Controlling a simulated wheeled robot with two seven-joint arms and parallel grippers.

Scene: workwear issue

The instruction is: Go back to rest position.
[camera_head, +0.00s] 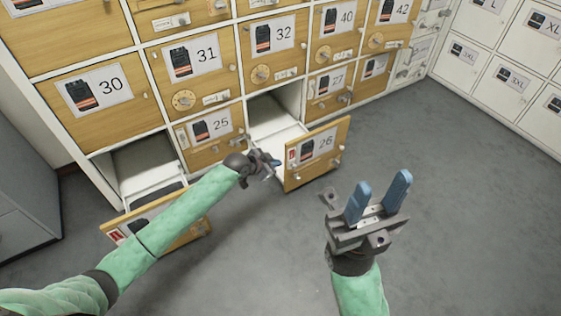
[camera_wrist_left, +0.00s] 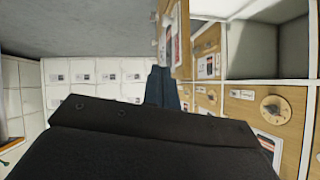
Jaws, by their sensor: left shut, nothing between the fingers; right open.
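My left gripper (camera_head: 272,162) is shut and empty. It is beside the left edge of the open drawer front marked 26 (camera_head: 318,152); I cannot tell whether it touches it. In the left wrist view its blue fingers (camera_wrist_left: 161,85) are together, close to the edge of a wooden front. My right gripper (camera_head: 378,197) is open and empty, with its two blue fingers apart and pointing up over the grey floor, right of the drawer marked 26.
A second drawer (camera_head: 188,228) stands open at lower left, partly hidden behind my left arm. Closed wooden fronts such as 30 (camera_head: 97,98) and 25 (camera_head: 211,130) fill the cabinet. White lockers (camera_head: 507,82) stand at right. The grey floor (camera_head: 470,220) is clear.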

